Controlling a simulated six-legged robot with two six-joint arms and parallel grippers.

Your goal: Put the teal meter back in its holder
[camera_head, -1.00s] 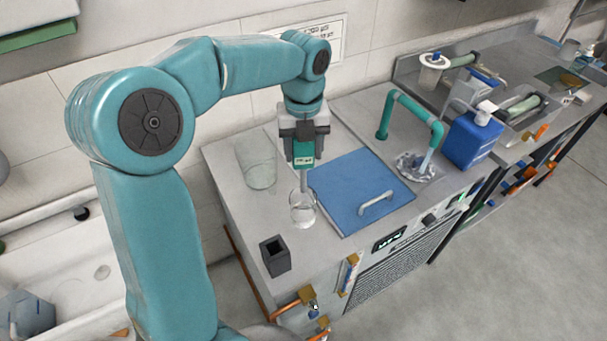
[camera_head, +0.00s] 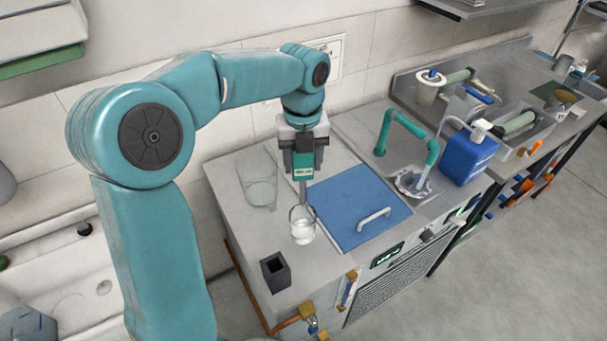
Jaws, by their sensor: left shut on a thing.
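My left gripper (camera_head: 303,150) is shut on the teal meter (camera_head: 303,166) and holds it upright above the counter. The meter's thin grey probe (camera_head: 303,192) points down at the small clear beaker (camera_head: 303,229). The probe's lower end overlaps the beaker's rim; I cannot tell whether its tip is inside. A dark grey, open-topped square block (camera_head: 275,273), which looks like the holder, stands near the counter's front left and looks empty. My right gripper is not in view.
A larger clear glass vessel (camera_head: 259,184) stands left of the meter. A blue lid (camera_head: 355,205) with a pale handle lies to the right. Beyond it are a teal tap (camera_head: 410,138) and a blue bottle (camera_head: 467,158). The counter between beaker and block is clear.

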